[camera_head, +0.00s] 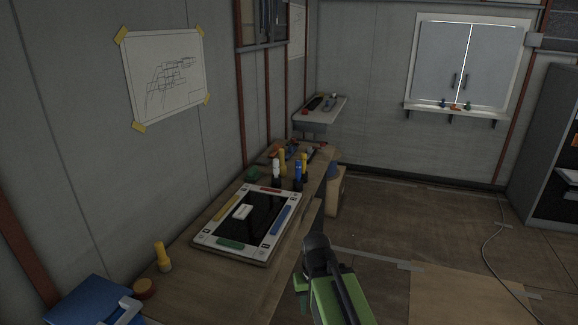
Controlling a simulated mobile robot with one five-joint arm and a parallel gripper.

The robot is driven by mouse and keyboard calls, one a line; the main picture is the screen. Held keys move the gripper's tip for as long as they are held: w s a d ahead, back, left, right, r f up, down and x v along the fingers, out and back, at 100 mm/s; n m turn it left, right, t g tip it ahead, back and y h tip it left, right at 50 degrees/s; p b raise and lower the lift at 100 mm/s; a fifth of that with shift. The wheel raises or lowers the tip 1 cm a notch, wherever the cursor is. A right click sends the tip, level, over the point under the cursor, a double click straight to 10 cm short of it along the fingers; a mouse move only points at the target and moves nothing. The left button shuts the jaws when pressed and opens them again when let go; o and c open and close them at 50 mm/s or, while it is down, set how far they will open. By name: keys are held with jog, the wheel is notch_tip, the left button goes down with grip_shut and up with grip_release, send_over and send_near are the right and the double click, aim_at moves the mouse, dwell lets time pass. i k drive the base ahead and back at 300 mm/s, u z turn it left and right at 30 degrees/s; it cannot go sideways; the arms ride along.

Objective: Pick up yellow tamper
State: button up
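A small yellow upright piece (161,255) with a paler base stands on the near part of the wooden workbench (205,290), left of the board. Other yellow upright pieces, one at the back left (282,161) and one at the right (304,166), stand in a group beyond the board. I cannot tell for certain which of them is the tamper. My green and black arm (338,298) is at the bottom centre, right of the bench and apart from all these pieces. Its dark end (316,245) shows no clear fingers, so I cannot tell the gripper's opening.
A framed black board (262,212) with coloured bars lies mid-bench. White (276,172) and blue (298,174) upright pieces stand behind it. A blue case (90,300) and an orange-brown round piece (145,288) are at the near left. Floor at right is mostly open, with a cable (490,245).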

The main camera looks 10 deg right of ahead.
aim_at(281, 151)
jog(key=z, duration=1.75)
jog(key=i, duration=4.3)
jog(key=u, duration=1.85)
jog(key=k, duration=0.2)
jog(key=u, duration=2.15)
jog(key=i, duration=0.4)
jog(key=u, duration=0.05)
